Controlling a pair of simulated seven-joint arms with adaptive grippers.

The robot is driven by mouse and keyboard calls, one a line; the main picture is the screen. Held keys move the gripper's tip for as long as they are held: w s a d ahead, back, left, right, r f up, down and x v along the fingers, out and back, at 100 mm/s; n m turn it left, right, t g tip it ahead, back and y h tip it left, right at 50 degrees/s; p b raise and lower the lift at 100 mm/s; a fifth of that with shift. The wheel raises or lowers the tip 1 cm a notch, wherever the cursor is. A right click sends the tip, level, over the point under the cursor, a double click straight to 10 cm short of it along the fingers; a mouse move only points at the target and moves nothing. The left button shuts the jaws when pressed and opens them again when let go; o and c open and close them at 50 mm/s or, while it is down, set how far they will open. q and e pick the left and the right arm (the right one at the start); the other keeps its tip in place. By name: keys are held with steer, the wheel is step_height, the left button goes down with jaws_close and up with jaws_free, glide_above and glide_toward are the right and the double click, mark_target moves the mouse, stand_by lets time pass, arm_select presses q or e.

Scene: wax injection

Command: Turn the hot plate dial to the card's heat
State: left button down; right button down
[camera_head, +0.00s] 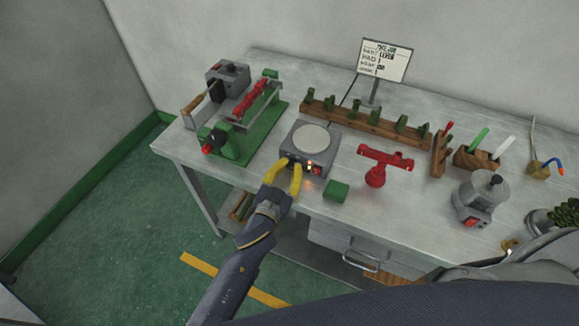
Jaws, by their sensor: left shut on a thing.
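The grey hot plate (325,160) with its round pale top (311,138) stands on the bench, left of the middle. Its front panel shows a small orange glow and a red part near the right end. My left gripper (283,162) has yellow fingers at the front left of this panel. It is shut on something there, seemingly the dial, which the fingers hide. The dial's setting cannot be read. The card (383,60) stands on a post at the back of the bench, with a few lines of writing too small to read surely. My right gripper is not in view.
A green fixture (240,146) with red parts is left of the hot plate. A green block (337,191) and a red stand (376,176) are close on the right. A wooden rack (365,122) runs behind. A grey pot (480,198) stands farther right.

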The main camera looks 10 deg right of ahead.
arm_select(q)
steer(key=shift+r, duration=0.15)
steer(key=c, duration=1.1)
jaws_free()
steer(key=shift+v, duration=6)
